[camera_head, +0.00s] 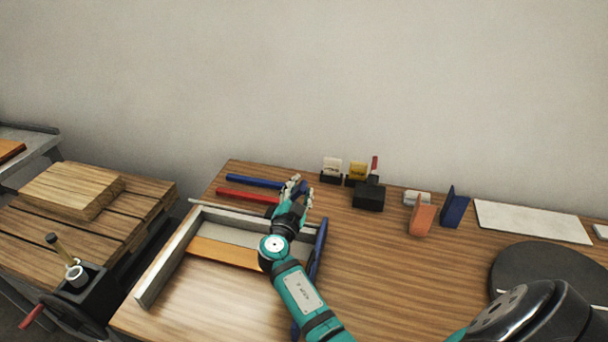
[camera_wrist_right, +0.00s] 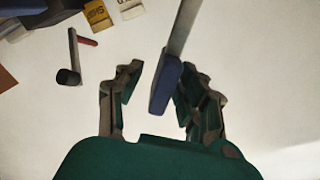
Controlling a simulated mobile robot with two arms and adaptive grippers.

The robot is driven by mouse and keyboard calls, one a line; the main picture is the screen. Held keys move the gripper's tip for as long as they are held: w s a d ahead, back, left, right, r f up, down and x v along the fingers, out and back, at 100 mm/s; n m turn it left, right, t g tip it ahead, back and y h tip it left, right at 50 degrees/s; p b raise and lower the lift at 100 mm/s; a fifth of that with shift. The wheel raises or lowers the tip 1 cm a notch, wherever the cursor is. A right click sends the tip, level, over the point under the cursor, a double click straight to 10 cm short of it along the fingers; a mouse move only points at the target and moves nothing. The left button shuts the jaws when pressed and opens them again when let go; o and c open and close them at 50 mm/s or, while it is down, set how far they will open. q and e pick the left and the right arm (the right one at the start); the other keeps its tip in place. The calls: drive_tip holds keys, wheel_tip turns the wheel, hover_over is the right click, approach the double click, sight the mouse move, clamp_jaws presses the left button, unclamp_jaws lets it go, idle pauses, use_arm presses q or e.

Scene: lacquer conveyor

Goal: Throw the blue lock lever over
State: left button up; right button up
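A blue lever handle (camera_wrist_right: 165,88) on a grey bar shows in the right wrist view, between my right gripper's fingers (camera_wrist_right: 155,95). It lies close beside the right-hand finger; I cannot tell whether they touch. The left-hand finger stands apart from it, so the gripper is open. In the head view my right gripper (camera_head: 297,188) is at the back right corner of a frame (camera_head: 168,262) on the table. A bit of blue (camera_head: 303,187) shows behind its fingers, mostly hidden. My left gripper is not in view.
A blue rod (camera_head: 255,181) and a red rod (camera_head: 247,196) lie behind the frame. A black block (camera_head: 368,198), an orange block (camera_head: 423,219) and a blue block (camera_head: 454,209) stand to the right. A dark round disc (camera_head: 545,268) lies further right.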

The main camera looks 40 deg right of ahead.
drive_tip(key=shift+w+d, duration=0.1)
drive_tip(key=shift+w, duration=0.05)
drive_tip(key=shift+r, duration=0.1)
drive_tip(key=shift+c, duration=0.3)
clamp_jaws()
